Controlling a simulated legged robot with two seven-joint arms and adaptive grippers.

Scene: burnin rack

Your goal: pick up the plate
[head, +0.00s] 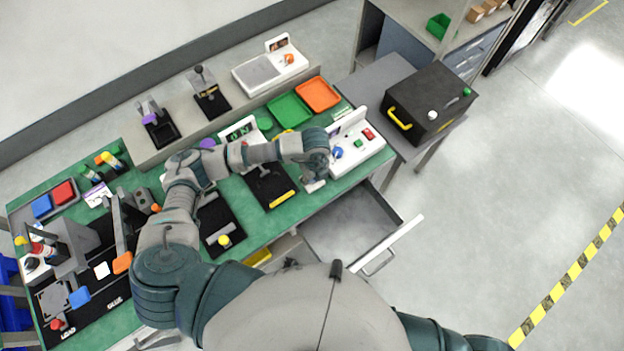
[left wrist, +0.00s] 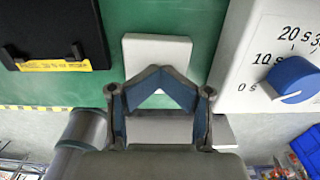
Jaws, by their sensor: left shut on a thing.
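A small white plate (left wrist: 158,50) shows in the left wrist view at the green table's near edge, directly ahead of my left gripper (left wrist: 158,72). The blue-padded fingers are angled together and shut on it, hiding its nearer part. In the head view, my left gripper (head: 315,178) reaches down over the table's front edge, with a bit of the white plate (head: 314,187) showing beneath it. I cannot tell whether the plate is clear of the table. My right gripper is outside both views.
A white panel with a blue dial (head: 338,153) stands close to the right of my left gripper. A black fixture with a yellow strip (head: 268,186) lies to its left. An open drawer (head: 352,226) juts out below the table. Floor to the right is clear.

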